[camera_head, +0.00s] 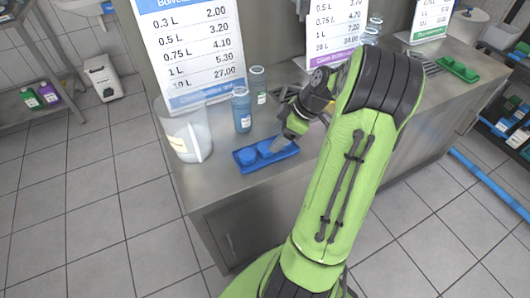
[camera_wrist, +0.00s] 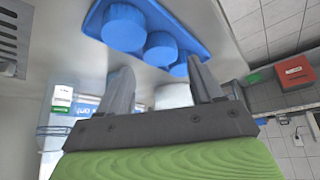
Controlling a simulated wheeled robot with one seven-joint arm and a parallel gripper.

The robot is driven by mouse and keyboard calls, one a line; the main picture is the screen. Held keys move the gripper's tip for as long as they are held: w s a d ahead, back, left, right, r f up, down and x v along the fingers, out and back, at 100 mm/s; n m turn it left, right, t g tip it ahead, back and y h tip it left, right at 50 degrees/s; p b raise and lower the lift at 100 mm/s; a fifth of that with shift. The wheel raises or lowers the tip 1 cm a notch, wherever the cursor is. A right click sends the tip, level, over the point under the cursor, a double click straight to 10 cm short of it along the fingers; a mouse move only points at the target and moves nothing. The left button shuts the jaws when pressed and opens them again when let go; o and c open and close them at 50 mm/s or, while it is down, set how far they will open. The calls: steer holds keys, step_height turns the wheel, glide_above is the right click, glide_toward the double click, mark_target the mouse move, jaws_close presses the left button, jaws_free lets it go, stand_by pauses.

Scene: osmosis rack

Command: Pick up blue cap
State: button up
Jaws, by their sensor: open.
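Three round blue caps sit in a row on a blue tray (camera_head: 241,167) on the steel counter. Two show clearly in the head view, the left cap (camera_head: 247,157) and the middle cap (camera_head: 264,149); the third is largely hidden behind my gripper (camera_head: 281,143). In the wrist view the tray (camera_wrist: 181,21) is at the top, with a large-looking cap (camera_wrist: 124,28), a middle cap (camera_wrist: 161,48) and a far cap (camera_wrist: 181,66). My gripper (camera_wrist: 158,68) is open and empty, its fingertips close to the tray. I cannot tell whether they touch a cap.
A clear pitcher (camera_head: 187,135) stands left of the tray. Blue bottle (camera_head: 241,110) and greyish bottle (camera_head: 258,86) stand behind it. A price board (camera_head: 198,50) rises at the back. A green tray (camera_head: 457,69) lies far right. The counter's front edge is just before the blue tray.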

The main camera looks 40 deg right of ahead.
mark_target(266, 147)
steer(key=b+x, duration=0.2)
steer(key=x, duration=0.3)
steer(key=shift+w+a, duration=0.1)
steer(key=shift+w, duration=0.05)
steer(key=shift+r, duration=0.1)
steer(key=c, duration=0.8)
steer(key=shift+o, duration=0.2)
